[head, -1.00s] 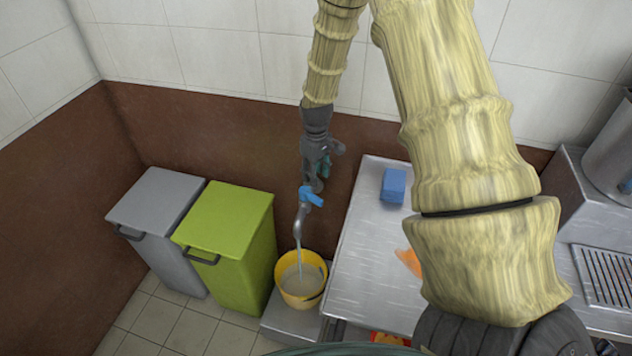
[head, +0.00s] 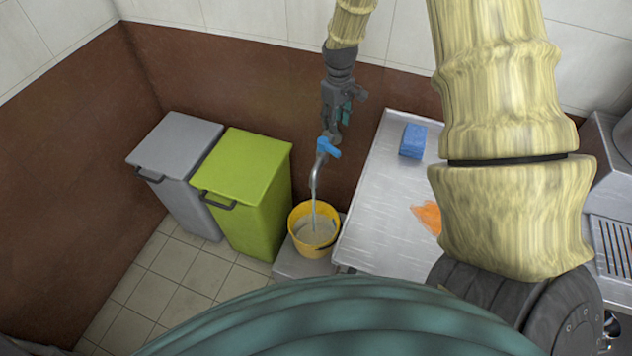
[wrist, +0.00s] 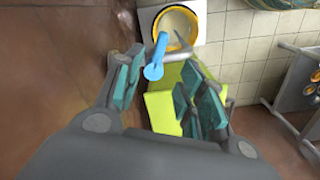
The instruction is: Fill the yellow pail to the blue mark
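The yellow pail (head: 293,221) stands upright on a low step under the tap, and it also shows in the wrist view (wrist: 196,18). A thin stream falls from the metal spout (head: 314,178) into it. Pale liquid (head: 314,230) covers the inside. I cannot make out the blue mark. The tap's blue lever (head: 329,147) is just below my gripper (head: 341,118) in the head view. In the wrist view my gripper (wrist: 162,76) has its teal-padded fingers spread apart, with the blue lever (wrist: 154,71) showing between and beyond them. They hold nothing.
A lime-green bin (head: 246,185) and a grey bin (head: 177,150) stand left of the pail. A metal counter (head: 385,185) to the right bears a blue sponge (head: 413,141) and an orange patch (head: 428,217). Tiled floor (head: 190,276) is clear in front of the bins.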

